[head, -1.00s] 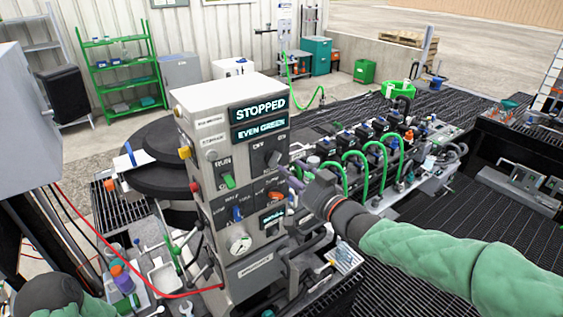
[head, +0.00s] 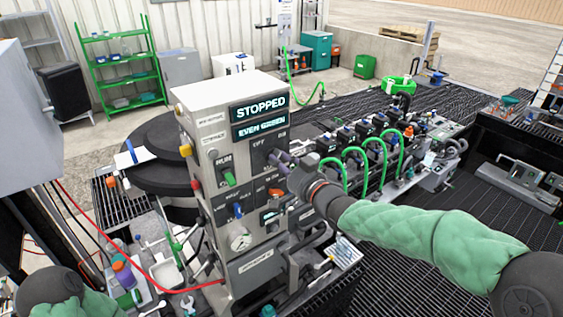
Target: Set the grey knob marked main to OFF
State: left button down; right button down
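A grey control cabinet (head: 222,108) stands at centre, its displays reading "STOPPED" and "EVEN GREEN". The grey knob (head: 268,153) is on the upper right of its front panel, below the displays, with lettering above it. My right gripper (head: 276,157) is at this knob and partly covers it. Its fingertips look close to or touching the knob; I cannot tell whether they grip it, and the knob's pointing direction is unclear. Only part of my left arm shows at the bottom left; its gripper is out of view.
A green switch (head: 229,179), a blue switch (head: 237,211) and an orange knob (head: 276,192) are on the same panel. Green hoses (head: 362,165) loop over the manifold to the right. A red hose (head: 140,284) and a tray with bottles lie left of the cabinet.

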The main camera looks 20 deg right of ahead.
jog(key=shift+r+n+b, duration=0.15)
jog(key=shift+n+b, duration=2.95)
jog(key=shift+n, duration=0.35)
jog(key=shift+r+n+b, duration=0.15)
jog(key=shift+n+b, duration=2.95)
jog(key=shift+n, duration=0.35)
jog(key=c, duration=1.1)
grip_release()
jog(key=shift+o, duration=0.2)
